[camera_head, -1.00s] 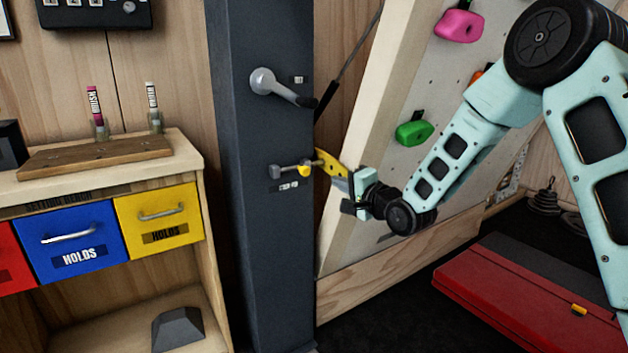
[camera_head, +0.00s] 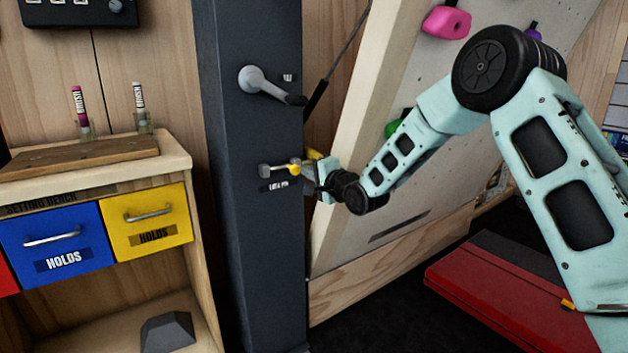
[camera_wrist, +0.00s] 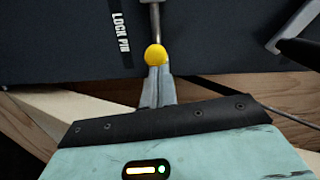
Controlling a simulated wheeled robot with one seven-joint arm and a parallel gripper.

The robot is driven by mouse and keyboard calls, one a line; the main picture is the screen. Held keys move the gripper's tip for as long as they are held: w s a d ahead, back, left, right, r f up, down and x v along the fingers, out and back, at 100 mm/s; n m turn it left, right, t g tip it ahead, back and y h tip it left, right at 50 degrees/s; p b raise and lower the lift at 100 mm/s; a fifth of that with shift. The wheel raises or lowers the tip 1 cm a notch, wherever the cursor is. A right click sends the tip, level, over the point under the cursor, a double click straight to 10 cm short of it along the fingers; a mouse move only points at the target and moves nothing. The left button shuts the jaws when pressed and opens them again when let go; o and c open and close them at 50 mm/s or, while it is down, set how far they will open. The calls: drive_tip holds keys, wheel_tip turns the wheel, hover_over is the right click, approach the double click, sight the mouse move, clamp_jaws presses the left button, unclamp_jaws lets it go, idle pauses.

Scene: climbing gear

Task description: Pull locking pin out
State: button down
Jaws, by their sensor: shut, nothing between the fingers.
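The locking pin is a metal rod with a yellow ball knob (camera_head: 295,168) at its right end. It sticks out from the dark grey post (camera_head: 245,220), above a small label. In the wrist view the yellow knob (camera_wrist: 155,55) sits on the metal rod (camera_wrist: 155,20), beside the "LOCK PIN" label (camera_wrist: 121,32). My gripper (camera_head: 308,171) is just right of the knob. In the wrist view its fingers (camera_wrist: 156,78) are together, with their tips at the knob's near side. The knob lies beyond the tips, not between them; I cannot tell whether they touch.
A grey lever handle (camera_head: 268,84) sticks out of the post above the pin. A yellow part (camera_head: 314,154) shows behind my gripper. The tilted climbing panel (camera_head: 345,180) stands close to the right. A workbench with drawers (camera_head: 148,218) stands left; a red mat (camera_head: 500,300) lies lower right.

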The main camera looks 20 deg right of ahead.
drive_tip(key=shift+w+a+r, duration=0.1)
drive_tip(key=shift+w+a, duration=0.15)
drive_tip(key=shift+w, duration=0.2)
drive_tip(key=shift+a, duration=0.1)
